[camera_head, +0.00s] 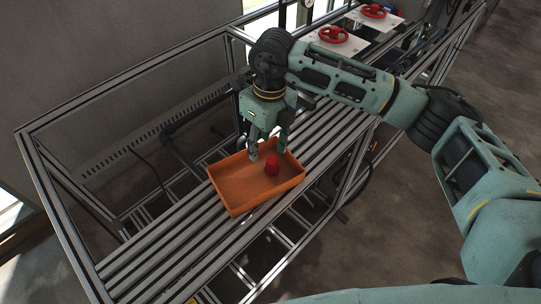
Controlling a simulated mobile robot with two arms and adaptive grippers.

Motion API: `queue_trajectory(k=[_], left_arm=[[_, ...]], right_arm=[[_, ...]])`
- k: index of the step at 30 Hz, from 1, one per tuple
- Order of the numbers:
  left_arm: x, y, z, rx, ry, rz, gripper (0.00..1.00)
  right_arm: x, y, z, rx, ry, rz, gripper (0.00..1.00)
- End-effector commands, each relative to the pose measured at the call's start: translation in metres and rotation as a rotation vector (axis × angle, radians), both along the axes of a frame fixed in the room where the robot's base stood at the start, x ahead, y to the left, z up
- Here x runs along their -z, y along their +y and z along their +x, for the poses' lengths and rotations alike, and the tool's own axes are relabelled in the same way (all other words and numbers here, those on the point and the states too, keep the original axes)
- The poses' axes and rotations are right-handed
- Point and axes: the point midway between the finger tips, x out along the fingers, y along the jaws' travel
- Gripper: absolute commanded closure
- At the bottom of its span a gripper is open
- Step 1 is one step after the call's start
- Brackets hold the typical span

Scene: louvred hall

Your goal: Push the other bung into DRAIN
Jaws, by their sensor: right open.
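A red bung (272,165) stands inside the orange tray (226,195), near its far side. My right gripper (267,150) points down over the tray's far edge, open. Its fingertips are close to the bung, just above and behind it in the picture. I cannot tell whether a finger touches it. No drain opening or DRAIN label can be made out. My left gripper is not in view.
The tray sits on a slatted metal rack (165,253). Further back, two red handwheels (333,34) (374,11) are mounted on white plates. The slats at the near left are clear. Frame rails border the rack.

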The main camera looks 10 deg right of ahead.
Motion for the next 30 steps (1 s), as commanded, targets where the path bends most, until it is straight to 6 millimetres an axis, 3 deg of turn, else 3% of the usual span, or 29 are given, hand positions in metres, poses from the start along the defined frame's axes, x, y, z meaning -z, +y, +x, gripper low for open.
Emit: queue_trajectory(k=[3, 11, 22, 30], left_arm=[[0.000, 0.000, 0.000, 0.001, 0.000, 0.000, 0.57], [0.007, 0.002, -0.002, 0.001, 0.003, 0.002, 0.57], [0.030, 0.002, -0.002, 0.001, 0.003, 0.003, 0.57], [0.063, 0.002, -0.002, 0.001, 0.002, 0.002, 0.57]], right_arm=[[-0.005, -0.019, 0.007, 0.018, -0.015, -0.073, 0.56], [0.007, -0.023, 0.008, 0.022, -0.016, -0.086, 0.56], [0.056, -0.022, 0.007, 0.021, -0.014, -0.085, 0.56], [0.090, -0.022, 0.007, 0.021, -0.016, -0.084, 0.56]])
